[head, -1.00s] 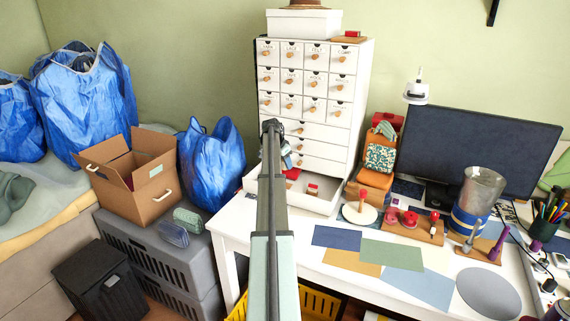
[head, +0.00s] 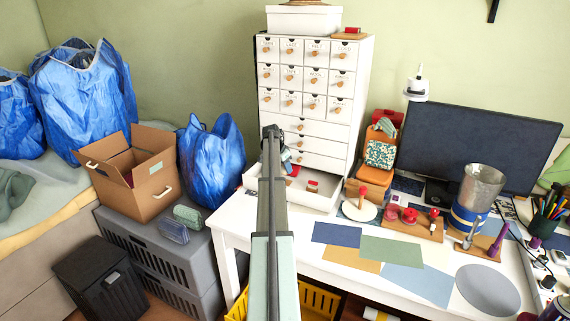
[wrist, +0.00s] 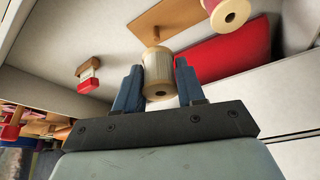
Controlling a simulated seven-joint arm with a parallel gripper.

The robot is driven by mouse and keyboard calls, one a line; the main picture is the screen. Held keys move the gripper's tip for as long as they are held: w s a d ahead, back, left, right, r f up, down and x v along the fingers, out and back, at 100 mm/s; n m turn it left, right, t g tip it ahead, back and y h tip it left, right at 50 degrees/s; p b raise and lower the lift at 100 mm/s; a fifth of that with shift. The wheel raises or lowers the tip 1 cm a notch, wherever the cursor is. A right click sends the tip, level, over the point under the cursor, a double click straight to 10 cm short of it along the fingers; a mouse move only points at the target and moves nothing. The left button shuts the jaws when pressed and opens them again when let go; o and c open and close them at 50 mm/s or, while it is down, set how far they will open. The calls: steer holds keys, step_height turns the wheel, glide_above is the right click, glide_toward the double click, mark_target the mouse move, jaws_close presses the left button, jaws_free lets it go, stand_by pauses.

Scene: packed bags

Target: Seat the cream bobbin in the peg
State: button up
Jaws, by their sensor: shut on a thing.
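In the wrist view, my gripper (wrist: 158,72) is shut on the cream bobbin (wrist: 159,84), with one blue finger on each side of it. A wooden peg (wrist: 153,38) on a brown board (wrist: 184,20) shows just beyond the bobbin's far end. I cannot tell whether the bobbin touches the peg or is around it. In the head view, my arm hides the bobbin and peg, and only a little of the gripper shows beside it, over the open drawer.
The open white drawer (head: 322,203) has upright walls close around the work. A red box (wrist: 215,65), a red-and-cream spool (wrist: 230,14) and a small red-and-white block (wrist: 88,78) are nearby. The drawer cabinet (head: 314,127) stands behind.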

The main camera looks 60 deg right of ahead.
mark_target(284, 173)
steer(key=shift+f, duration=0.9)
steer(key=shift+f, duration=1.6)
stand_by(1.1)
steer(key=o, duration=1.1)
steer(key=shift+r, duration=0.1)
steer(key=v, duration=1.3)
steer(key=shift+r, duration=0.25)
steer(key=shift+a, duration=0.15)
